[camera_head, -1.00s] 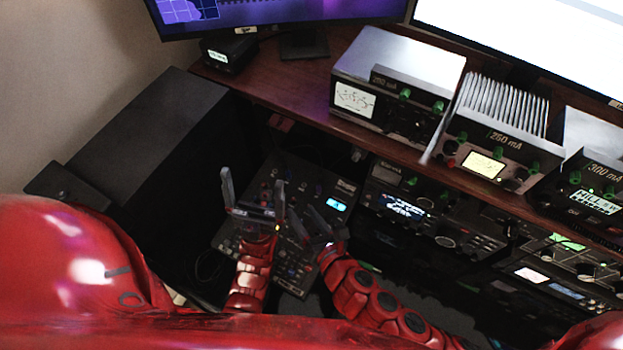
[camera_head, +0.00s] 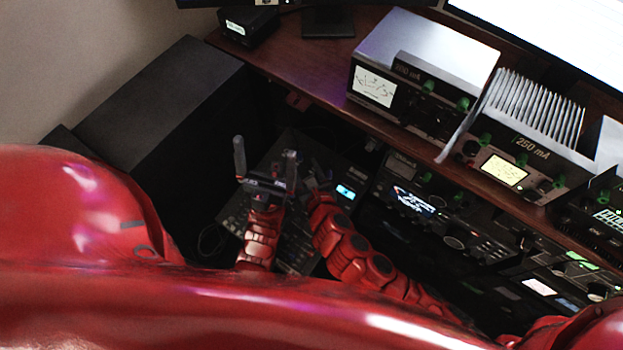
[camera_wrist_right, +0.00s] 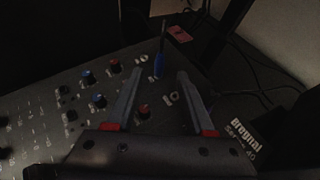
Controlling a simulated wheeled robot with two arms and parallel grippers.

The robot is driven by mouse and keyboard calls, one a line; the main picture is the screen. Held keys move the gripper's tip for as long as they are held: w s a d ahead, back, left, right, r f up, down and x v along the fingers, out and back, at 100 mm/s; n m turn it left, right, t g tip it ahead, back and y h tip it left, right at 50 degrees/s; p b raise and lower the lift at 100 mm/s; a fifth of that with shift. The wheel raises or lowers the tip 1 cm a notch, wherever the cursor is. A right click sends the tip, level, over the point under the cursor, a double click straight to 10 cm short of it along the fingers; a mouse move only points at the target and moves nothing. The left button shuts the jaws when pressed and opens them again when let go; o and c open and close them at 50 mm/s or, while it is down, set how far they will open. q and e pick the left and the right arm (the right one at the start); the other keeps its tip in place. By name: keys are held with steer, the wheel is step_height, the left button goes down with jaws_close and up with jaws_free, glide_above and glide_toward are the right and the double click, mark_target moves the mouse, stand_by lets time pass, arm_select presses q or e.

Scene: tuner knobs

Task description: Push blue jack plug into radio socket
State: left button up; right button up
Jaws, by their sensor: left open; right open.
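In the right wrist view a small upright blue piece (camera_wrist_right: 159,65), with a thin dark shaft above it, looks like the blue jack plug. It stands at the far edge of the black knob panel (camera_wrist_right: 45,105). My right gripper (camera_wrist_right: 155,75) is open, its fingers either side of the plug in the picture; contact cannot be told. In the head view my right gripper (camera_head: 316,170) is over the panel, beside my open, empty left gripper (camera_head: 265,155). The plug cannot be made out there. I cannot tell which opening is the radio socket.
A black radio (camera_head: 405,200) with a lit display stands right of the panel. The wooden shelf (camera_head: 290,75) carries a meter unit (camera_head: 373,88) and a finned amplifier (camera_head: 520,130). A black cabinet (camera_head: 165,95) stands at left. Dark cables (camera_wrist_right: 260,85) lie right of the plug.

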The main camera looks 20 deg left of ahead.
steer(key=p+x, duration=0.1)
steer(key=x, duration=0.5)
steer(key=shift+w+a+f, duration=0.15)
steer(key=shift+w+f, duration=0.05)
steer(key=shift+f, duration=0.05)
jaws_close()
